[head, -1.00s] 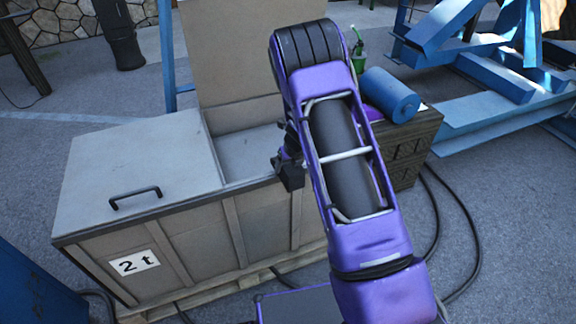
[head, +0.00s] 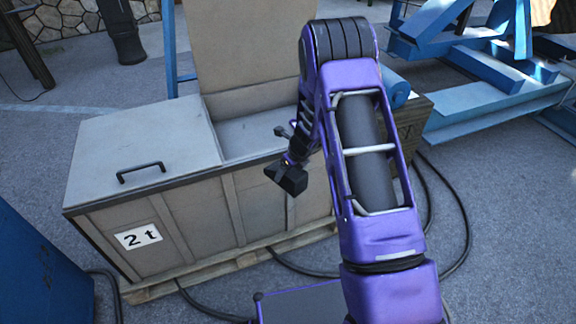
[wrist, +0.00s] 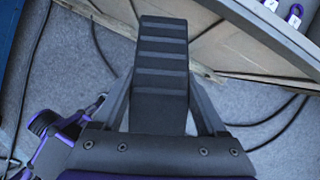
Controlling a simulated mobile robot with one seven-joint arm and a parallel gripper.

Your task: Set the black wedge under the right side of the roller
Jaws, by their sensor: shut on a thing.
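My gripper (wrist: 163,112) is shut on the black wedge (wrist: 162,60), with a finger along each side of it. The wedge has a ribbed face and points away from the wrist. In the head view the wedge (head: 291,179) hangs in the air, in front of the large wooden box in the picture. The blue roller (head: 399,90) lies on a dark crate (head: 414,126) behind my arm. My arm hides most of the roller, so its right side and what lies beneath it cannot be made out.
The large box (head: 140,135) has a black handle, a "2 t" label and a raised lid (head: 230,45) at the back. Black cables (head: 465,220) lie on the floor. A blue steel frame (head: 490,110) stands at the back right.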

